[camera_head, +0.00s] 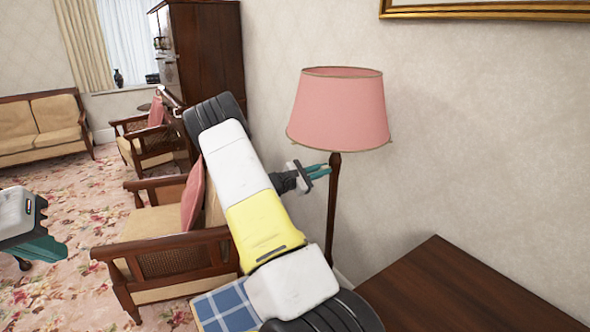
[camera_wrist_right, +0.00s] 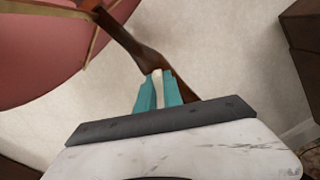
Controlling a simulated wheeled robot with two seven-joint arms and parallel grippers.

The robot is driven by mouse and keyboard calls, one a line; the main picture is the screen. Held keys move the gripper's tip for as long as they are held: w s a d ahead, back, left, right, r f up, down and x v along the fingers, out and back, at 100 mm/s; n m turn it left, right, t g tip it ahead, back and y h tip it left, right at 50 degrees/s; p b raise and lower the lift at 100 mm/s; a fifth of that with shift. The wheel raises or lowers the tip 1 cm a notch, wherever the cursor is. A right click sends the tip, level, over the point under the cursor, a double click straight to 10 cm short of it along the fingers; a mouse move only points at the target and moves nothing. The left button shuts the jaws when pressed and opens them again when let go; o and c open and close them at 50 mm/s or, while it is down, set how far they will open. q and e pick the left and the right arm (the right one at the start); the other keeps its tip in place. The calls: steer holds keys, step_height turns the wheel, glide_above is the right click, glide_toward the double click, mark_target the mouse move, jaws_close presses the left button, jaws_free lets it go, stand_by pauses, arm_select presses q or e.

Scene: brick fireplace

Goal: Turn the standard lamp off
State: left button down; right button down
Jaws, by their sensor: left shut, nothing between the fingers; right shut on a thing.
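The standard lamp has a pink shade (camera_head: 338,110) with brown trim on a dark wooden pole (camera_head: 333,205), upright by the wall. I cannot tell if it is lit. My right gripper (camera_head: 320,171) is just below the shade, beside the pole. In the right wrist view the teal fingers (camera_wrist_right: 158,92) are closed on a small pale part in front of the pole (camera_wrist_right: 140,48); the shade (camera_wrist_right: 45,50) is at upper left. I cannot tell for sure what this part is. My left gripper (camera_head: 45,247) is shut and empty at the left edge, far from the lamp.
A dark wooden table (camera_head: 450,290) stands at the front right. A wooden armchair (camera_head: 165,255) with a pink cushion is left of my right arm, with a blue checked cloth (camera_head: 225,308) near it. A sofa (camera_head: 45,125) and cabinet (camera_head: 205,45) are behind. Flowered carpet is open at left.

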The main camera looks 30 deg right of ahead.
steer(key=n, duration=0.6)
steer(key=shift+n, duration=0.3)
stand_by(0.4)
steer(key=c, duration=1.5)
jaws_free()
steer(key=shift+a, duration=0.1)
steer(key=a, duration=0.7)
steer(key=shift+s+a, duration=0.35)
